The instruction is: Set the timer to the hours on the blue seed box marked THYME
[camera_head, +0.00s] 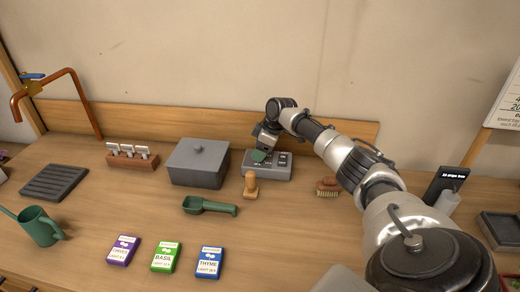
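The blue seed box (208,262) marked THYME lies at the front of the bench, right of the green BASIL box (165,257) and a purple box (123,250). A small line of print with an hours figure runs under its name, too small to read surely. The grey timer (280,172) sits at the back, right of a grey lidded box. My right gripper (262,151) points down over the timer's left part and hides some of it; a green patch shows there. I cannot tell contact or the finger gap. My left gripper is out of view.
A wooden stamp-like tool (250,186) stands just in front of the timer. A green scoop (209,206), grey lidded box (199,163), brush (328,187) and green watering can (40,226) are around it. A dark sign (447,180) stands at right.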

